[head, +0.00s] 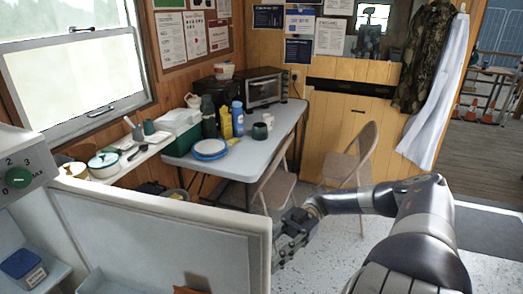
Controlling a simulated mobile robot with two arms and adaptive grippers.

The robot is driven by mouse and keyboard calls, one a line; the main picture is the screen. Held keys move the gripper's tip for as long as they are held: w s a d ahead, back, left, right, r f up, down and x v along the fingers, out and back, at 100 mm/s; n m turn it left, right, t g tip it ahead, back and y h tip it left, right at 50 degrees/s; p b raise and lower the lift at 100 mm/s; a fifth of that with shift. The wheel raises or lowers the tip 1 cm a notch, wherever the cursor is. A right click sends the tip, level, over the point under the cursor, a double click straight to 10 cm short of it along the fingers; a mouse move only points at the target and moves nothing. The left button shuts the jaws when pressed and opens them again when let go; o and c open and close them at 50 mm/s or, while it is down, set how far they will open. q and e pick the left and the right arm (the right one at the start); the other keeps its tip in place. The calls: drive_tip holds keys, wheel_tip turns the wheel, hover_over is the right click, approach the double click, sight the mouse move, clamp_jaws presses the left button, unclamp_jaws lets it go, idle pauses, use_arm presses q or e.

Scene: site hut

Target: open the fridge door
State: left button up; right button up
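The fridge is close at the lower left, with its pale interior in view. A green thermostat dial (18,178) and a blue box (22,265) on a shelf show inside it. The fridge door (160,245) stands open, its inner side and pale seal rim facing me. My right arm reaches in from the lower right. My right gripper (284,252) is at the door's free edge, on the right. I cannot tell whether it touches the door or how far its fingers are apart. The door's handle is hidden. My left gripper is out of view.
Behind the door, a grey table (228,165) carries a toaster oven (264,90), blue plates (209,149), bottles and cups. Folding chairs (350,160) stand at its right. A windowsill shelf (125,160) holds pots. Speckled floor (315,265) is clear between door and arm.

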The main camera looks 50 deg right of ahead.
drive_tip(key=shift+s+d, duration=0.15)
drive_tip(key=shift+d, duration=1.5)
